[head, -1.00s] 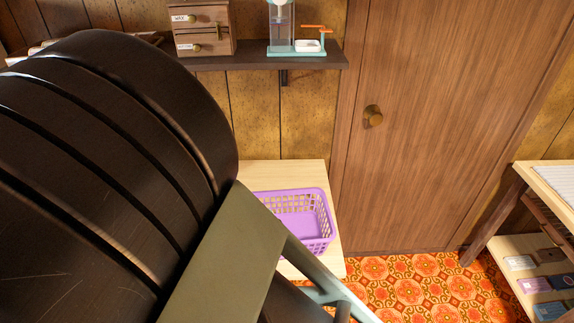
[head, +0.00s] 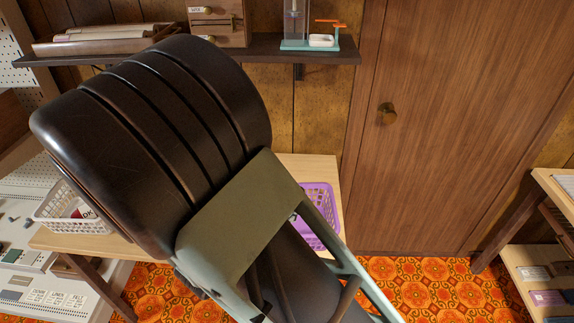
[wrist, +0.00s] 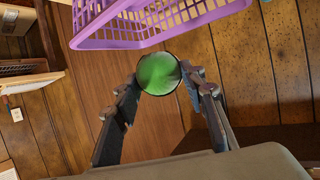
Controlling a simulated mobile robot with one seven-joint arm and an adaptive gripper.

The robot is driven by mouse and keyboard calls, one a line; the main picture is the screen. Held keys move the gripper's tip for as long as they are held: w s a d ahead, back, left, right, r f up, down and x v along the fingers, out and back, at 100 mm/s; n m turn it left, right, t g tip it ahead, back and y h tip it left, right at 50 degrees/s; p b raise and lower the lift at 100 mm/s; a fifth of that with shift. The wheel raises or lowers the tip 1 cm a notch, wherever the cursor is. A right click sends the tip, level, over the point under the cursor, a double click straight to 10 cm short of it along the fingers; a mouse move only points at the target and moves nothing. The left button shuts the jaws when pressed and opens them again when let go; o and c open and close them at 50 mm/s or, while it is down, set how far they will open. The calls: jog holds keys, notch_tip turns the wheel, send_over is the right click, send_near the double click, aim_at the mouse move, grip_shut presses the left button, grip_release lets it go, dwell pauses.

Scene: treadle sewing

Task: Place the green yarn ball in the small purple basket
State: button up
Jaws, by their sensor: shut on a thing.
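The green yarn ball (wrist: 158,73) is between the fingertips of my gripper (wrist: 160,88) in the wrist view, and the fingers are shut on it. The small purple basket (wrist: 120,32) shows at the top of the wrist view, just beyond the ball. I cannot tell whether ball and basket touch. In the head view the purple basket (head: 319,212) sits on a pale wooden table (head: 318,167), its left part hidden behind my arm. My gripper and the ball are hidden in the head view.
A white basket (head: 72,211) with items in it stands at the left of the table. A dark shelf (head: 270,49) with a wooden drawer box (head: 218,22) and a teal device (head: 298,42) runs above. A wooden door (head: 450,120) is behind on the right.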

jog(key=w+f+b, duration=0.1)
jog(key=w+f, duration=0.3)
jog(key=f, duration=0.4)
jog(key=shift+w+d+f, duration=0.25)
jog(key=shift+d+f, duration=0.1)
jog(key=shift+f, duration=0.05)
jog(key=shift+f+b, duration=0.5)
jog(key=shift+f, duration=0.05)
jog(key=shift+s, duration=0.1)
jog(key=o, duration=1.1)
jog(key=shift+f, duration=0.15)
jog(key=shift+c, duration=0.2)
